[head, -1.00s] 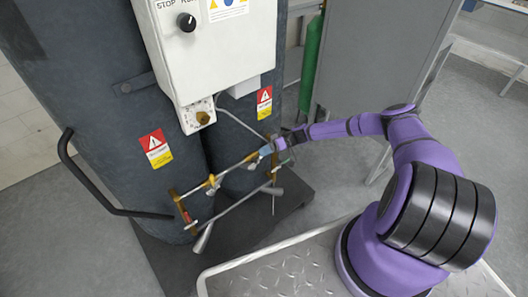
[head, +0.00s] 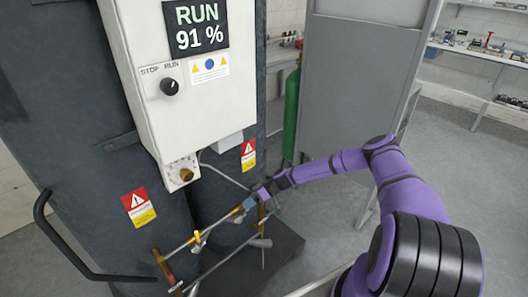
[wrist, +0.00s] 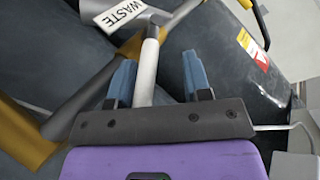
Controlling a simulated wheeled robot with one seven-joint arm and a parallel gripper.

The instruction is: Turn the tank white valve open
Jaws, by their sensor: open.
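Brass pipework (head: 180,247) with small valves crosses low in front of the two dark tanks (head: 125,212). One valve with a pale grey-white lever (head: 200,241) sits mid-pipe. Another grey lever (head: 261,243) hangs at the right end, below my gripper (head: 252,203). In the wrist view, my gripper (wrist: 160,60) is open. A pale grey-white rod (wrist: 147,68), apparently a valve lever, lies between its blue fingers, nearer the left one. I cannot tell if a finger touches it. A white WASTE label (wrist: 120,12) is at the top. Which valve is the tank white valve is not clear.
A white control box (head: 190,85) reads RUN 91 %. A black curved handle (head: 60,240) juts out at the left. A green cylinder (head: 292,112) and a grey cabinet (head: 345,85) stand behind my arm. Open floor shows at the right.

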